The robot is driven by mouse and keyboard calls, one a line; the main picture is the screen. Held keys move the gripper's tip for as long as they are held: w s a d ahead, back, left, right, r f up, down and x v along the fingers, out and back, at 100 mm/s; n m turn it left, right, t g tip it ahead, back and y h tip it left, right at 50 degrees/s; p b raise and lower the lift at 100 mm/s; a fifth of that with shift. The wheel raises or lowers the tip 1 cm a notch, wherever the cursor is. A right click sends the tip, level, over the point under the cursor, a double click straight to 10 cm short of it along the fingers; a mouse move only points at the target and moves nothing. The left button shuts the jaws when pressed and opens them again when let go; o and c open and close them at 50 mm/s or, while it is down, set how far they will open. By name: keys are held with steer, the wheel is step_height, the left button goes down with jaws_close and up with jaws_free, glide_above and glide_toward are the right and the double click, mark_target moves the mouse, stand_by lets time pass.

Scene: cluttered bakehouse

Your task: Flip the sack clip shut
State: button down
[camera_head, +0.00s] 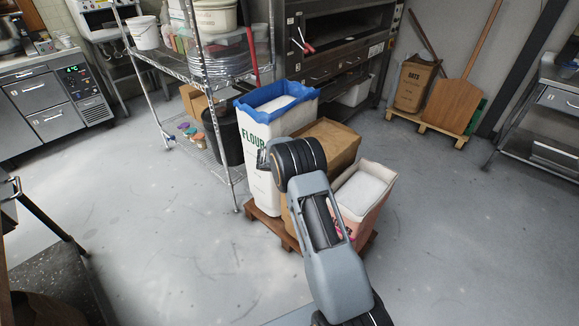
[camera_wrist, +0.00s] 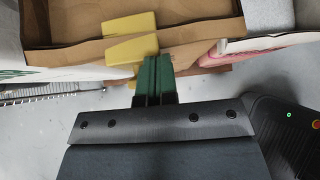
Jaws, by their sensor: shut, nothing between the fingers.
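The yellow sack clip shows in the wrist view as two yellow bars (camera_wrist: 132,49) at the rim of a brown paper sack (camera_wrist: 205,33). One bar lies farther up the picture than the other, with brown paper between them. My gripper (camera_wrist: 157,60) has its green fingers shut together and empty. The fingertips are just below the right end of the nearer bar; I cannot tell whether they touch it. In the head view the brown sack (camera_head: 335,140) stands in the middle of the group, and my arm hides the clip and fingers.
A white flour sack with a blue rim (camera_head: 262,118) stands left of the brown sack, and a pink sack (camera_head: 366,208) stands right. They share a wooden pallet (camera_head: 268,222). A wire rack (camera_head: 228,170) is close on the left. The floor to the right is clear.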

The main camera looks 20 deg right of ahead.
stand_by(0.5)
steer(key=a+f+v, duration=0.1)
steer(key=v, duration=1.2)
steer(key=shift+s+f, duration=0.15)
steer(key=shift+s, duration=0.05)
